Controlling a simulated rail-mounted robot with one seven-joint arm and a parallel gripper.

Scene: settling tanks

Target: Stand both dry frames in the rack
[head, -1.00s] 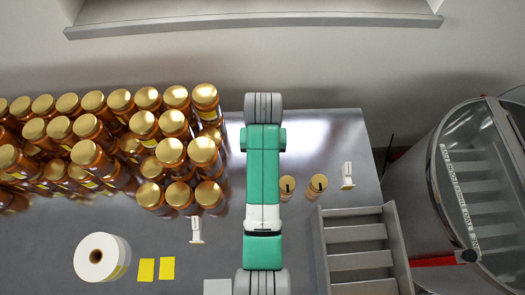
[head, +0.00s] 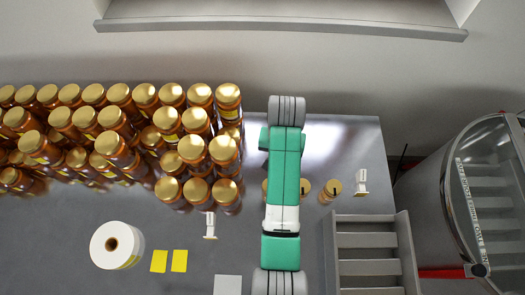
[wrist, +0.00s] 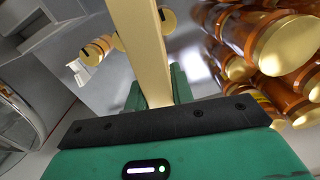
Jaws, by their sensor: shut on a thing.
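In the wrist view, my gripper (wrist: 156,88) is shut on a pale wooden bar (wrist: 143,40), seemingly part of a frame, which rises out of the top of the picture. The frame's full outline and its far end are not seen. In the head view, my green and white arm hides the gripper and what it holds. A grey slatted rack (head: 409,245) stands on the table's right part, just right of my arm. I cannot make out a frame standing in its visible slots. A second frame is not seen clearly in either view.
Many gold-lidded amber jars (head: 118,93) fill the table's left. Small wooden-topped cylinders (head: 331,190) and a white stand (head: 361,183) sit behind the rack. A white roll (head: 117,245) and yellow cards (head: 159,261) lie front left. A round metal tank (head: 450,215) stands at right.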

